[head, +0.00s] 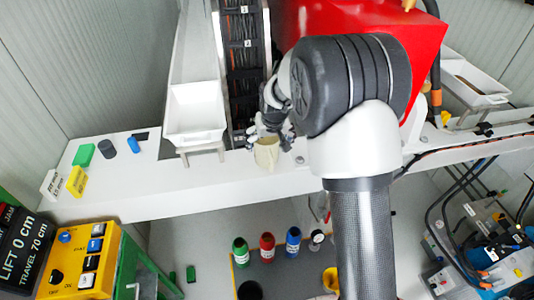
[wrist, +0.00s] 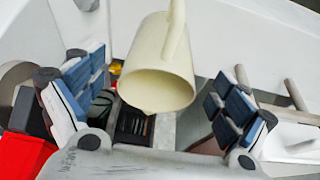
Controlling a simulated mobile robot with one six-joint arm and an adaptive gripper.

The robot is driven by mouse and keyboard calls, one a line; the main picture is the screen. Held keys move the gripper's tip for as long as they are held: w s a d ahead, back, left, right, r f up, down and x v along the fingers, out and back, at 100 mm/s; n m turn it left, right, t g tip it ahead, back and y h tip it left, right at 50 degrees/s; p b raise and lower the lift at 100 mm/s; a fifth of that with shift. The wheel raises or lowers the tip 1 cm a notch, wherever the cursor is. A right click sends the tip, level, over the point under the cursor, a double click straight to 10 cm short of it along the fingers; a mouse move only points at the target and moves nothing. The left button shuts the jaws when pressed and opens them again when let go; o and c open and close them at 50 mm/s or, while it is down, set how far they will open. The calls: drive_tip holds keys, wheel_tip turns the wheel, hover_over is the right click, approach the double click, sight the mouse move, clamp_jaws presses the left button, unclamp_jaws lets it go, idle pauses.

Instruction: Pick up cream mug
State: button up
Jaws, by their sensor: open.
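The cream mug (head: 266,155) is on the white ledge, at the front of my gripper (head: 272,128), which partly hides it in the head view. In the wrist view, the mug (wrist: 158,82) shows its open mouth toward the camera and its handle at the upper side. My gripper (wrist: 155,95) is open, with a blue-padded finger on each side of the mug. A gap shows between the mug and the left finger.
A white tray (head: 195,112) stands left of my gripper. Green, grey, blue, yellow and white small items lie on the ledge's left end (head: 130,195). A red housing (head: 310,18) is behind my arm. Green, red and blue bottles (head: 267,246) stand below the ledge.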

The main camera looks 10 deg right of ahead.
drive_tip(key=x, duration=0.5)
drive_tip(key=shift+f+b, duration=0.35)
drive_tip(key=c, duration=1.2)
